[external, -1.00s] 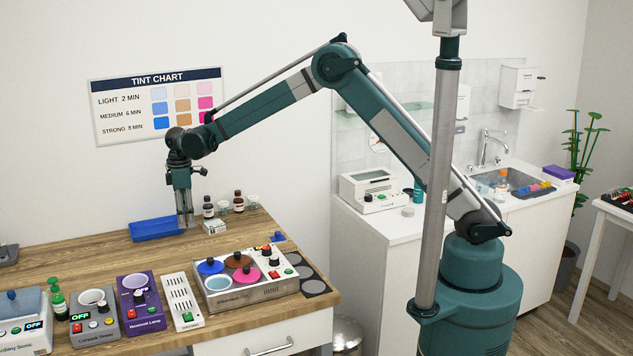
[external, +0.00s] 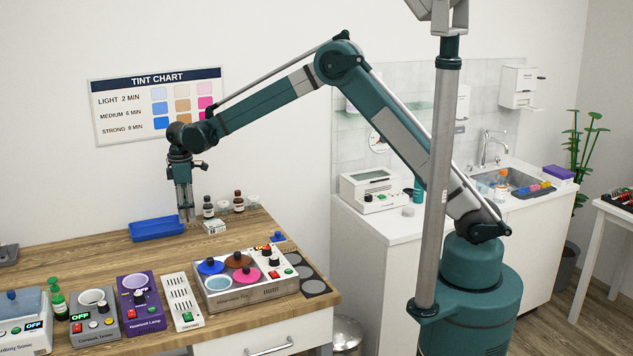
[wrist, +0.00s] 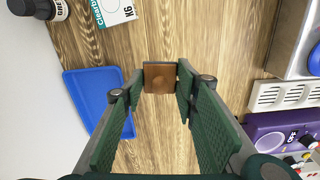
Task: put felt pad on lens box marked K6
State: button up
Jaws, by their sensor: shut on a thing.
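The lens box marked K6 (wrist: 113,10) is white and teal and lies at the top of the wrist view, partly cut off. In the external view the box (external: 214,227) sits on the wooden table, just right of my gripper (external: 187,218). The pad cannot be made out in the external view.
A blue tray (external: 156,229) lies just left of my gripper. Dark bottles (external: 208,207) stand behind the box, and one (wrist: 42,9) shows beside it in the wrist view. Several devices line the front of the table (external: 95,263). Bare wood lies between.

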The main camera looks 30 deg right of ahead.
notch_tip(320, 180, up, 3)
jog(key=n+p, duration=0.1)
jog(key=p, duration=0.2)
send_over(221, 220)
jog(key=shift+w+r, duration=0.1)
jog(key=shift+w, duration=0.1)
jog(key=shift+f, duration=3.15)
jog(key=shift+f, duration=1.85)
jog(key=shift+f, duration=0.2)
jog(key=o, duration=0.8)
